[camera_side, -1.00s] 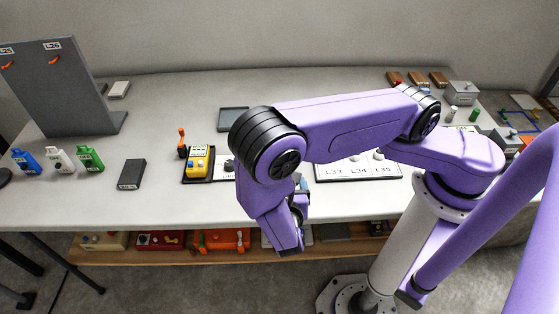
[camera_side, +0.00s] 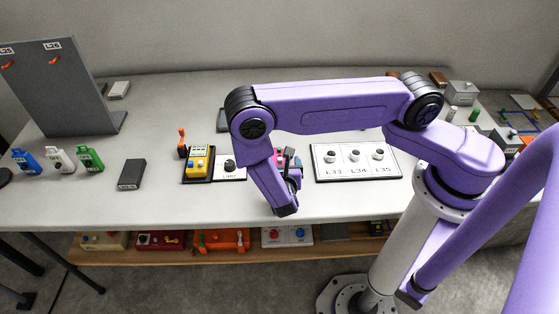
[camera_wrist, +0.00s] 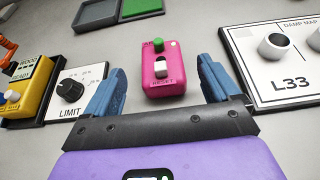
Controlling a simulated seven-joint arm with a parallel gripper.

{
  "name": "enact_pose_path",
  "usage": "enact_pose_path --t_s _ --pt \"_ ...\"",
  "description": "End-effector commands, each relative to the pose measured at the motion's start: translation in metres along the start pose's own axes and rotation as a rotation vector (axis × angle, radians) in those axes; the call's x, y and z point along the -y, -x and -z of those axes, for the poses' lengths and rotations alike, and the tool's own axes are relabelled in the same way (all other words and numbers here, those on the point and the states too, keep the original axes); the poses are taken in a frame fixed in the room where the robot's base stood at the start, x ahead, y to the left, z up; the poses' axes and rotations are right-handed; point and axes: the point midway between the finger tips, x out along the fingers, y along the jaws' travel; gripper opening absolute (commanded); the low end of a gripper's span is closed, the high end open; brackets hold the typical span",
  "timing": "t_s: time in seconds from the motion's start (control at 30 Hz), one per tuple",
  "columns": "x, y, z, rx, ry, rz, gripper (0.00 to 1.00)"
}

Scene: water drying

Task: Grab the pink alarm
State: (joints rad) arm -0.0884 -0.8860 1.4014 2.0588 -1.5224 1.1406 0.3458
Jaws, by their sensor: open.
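The pink alarm (camera_wrist: 162,70) is a small pink box with a green button on top and a white switch on its front. In the wrist view it lies on the table ahead of my gripper (camera_wrist: 160,82), centred between the two blue fingers. The fingers are spread open and do not appear to touch it. In the side view the alarm (camera_side: 279,157) is mostly hidden behind my arm; only a bit of pink shows. My gripper (camera_side: 291,180) is low over the front part of the table there.
Left of the alarm are a LIMIT knob panel (camera_wrist: 68,112) and a yellow meter (camera_wrist: 30,86). A white L33 knob panel (camera_wrist: 292,88) stands close on the right. The table between the panels and the alarm is clear.

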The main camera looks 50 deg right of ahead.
Motion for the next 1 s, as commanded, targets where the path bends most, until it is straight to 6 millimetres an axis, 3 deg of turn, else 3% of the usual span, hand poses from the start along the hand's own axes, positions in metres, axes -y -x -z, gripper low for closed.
enact_pose_path --t_s 0.33,0.67,0.83,0.87,1.0 --pt "0.002 -0.044 -0.003 0.0 -0.001 0.004 0.89" --pt "0.001 -0.049 -0.003 -0.001 0.0 0.0 0.89" --pt "0.001 -0.049 -0.003 0.0 0.0 0.001 0.34" --pt "0.001 -0.049 -0.003 0.0 0.0 0.0 0.29" --pt "0.001 -0.049 -0.004 0.0 0.0 0.0 0.28"
